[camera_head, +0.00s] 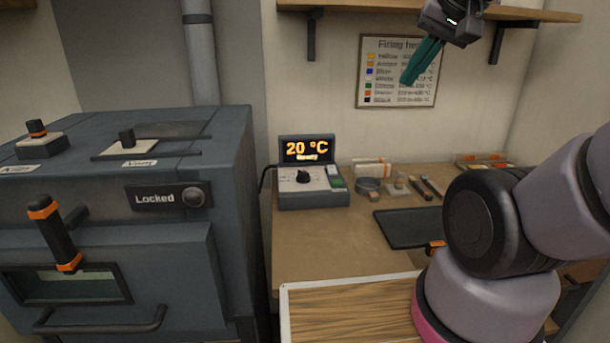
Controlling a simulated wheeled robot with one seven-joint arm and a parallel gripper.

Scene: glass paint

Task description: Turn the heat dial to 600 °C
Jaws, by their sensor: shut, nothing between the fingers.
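The heat dial (303,176) is a small black knob on the sloped face of a grey control box (312,201). The box stands on the brown bench beside the kiln. The scale marks around the dial are too small to read. My gripper (407,80) has teal fingers, shut and empty. It hangs high at the upper right, in front of the wall chart and well apart from the dial.
The grey kiln (105,215) at left shows "Locked" and has an orange-black handle (53,233). A firing-heat chart (397,95) hangs on the wall under a shelf (350,8). A dark tray (408,228) and small tools lie on the bench (310,250). Bench space before the control box is clear.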

